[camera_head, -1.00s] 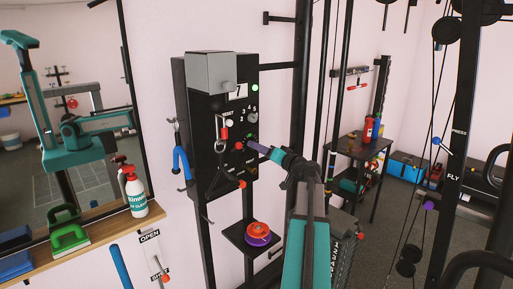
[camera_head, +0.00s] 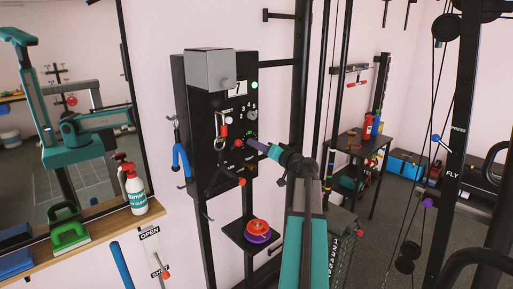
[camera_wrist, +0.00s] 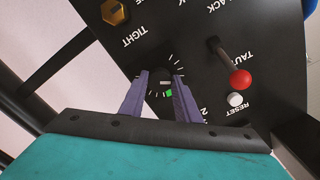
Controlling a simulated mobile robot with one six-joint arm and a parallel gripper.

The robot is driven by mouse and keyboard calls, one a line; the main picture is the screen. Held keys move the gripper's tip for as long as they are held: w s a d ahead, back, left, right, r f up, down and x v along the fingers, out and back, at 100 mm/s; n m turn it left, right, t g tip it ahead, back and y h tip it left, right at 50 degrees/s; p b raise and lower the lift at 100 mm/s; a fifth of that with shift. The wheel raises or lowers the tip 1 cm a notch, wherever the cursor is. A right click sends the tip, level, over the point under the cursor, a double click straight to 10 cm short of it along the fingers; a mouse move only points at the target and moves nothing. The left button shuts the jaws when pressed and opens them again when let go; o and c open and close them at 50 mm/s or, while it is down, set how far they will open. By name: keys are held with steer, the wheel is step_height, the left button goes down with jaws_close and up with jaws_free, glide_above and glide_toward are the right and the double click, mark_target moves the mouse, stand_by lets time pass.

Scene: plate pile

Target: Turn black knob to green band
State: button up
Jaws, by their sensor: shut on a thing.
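The black knob (camera_wrist: 157,88) is on the black panel (camera_wrist: 237,25), with white tick marks around it. In the wrist view my gripper (camera_wrist: 160,76) has its two purple fingers on either side of the knob, shut on it. A light grey mark (camera_wrist: 165,83) shows between the fingers. Part of the knob and dial is hidden by the fingers. In the head view my gripper (camera_head: 248,143) reaches the panel's lower right, where the knob is too small to make out.
A lever with a red ball (camera_wrist: 240,79) and a white reset button (camera_wrist: 235,99) sit right of the knob. A brass hex fitting (camera_wrist: 114,12) is at upper left. A grey box (camera_head: 208,70) tops the panel. A shelf (camera_head: 240,240) holds an orange and purple stack below.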

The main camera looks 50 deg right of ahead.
steer(key=shift+w+r, duration=0.1)
steer(key=m, duration=0.8)
steer(key=m+b, duration=0.1)
steer(key=m, duration=0.2)
steer(key=shift+d+r+m, duration=0.1)
steer(key=shift+r+m, duration=0.15)
steer(key=shift+m, duration=0.15)
stand_by(0.5)
steer(key=o, duration=1)
steer(key=shift+f, duration=0.1)
steer(key=shift+o, duration=0.2)
steer(key=shift+f, duration=0.1)
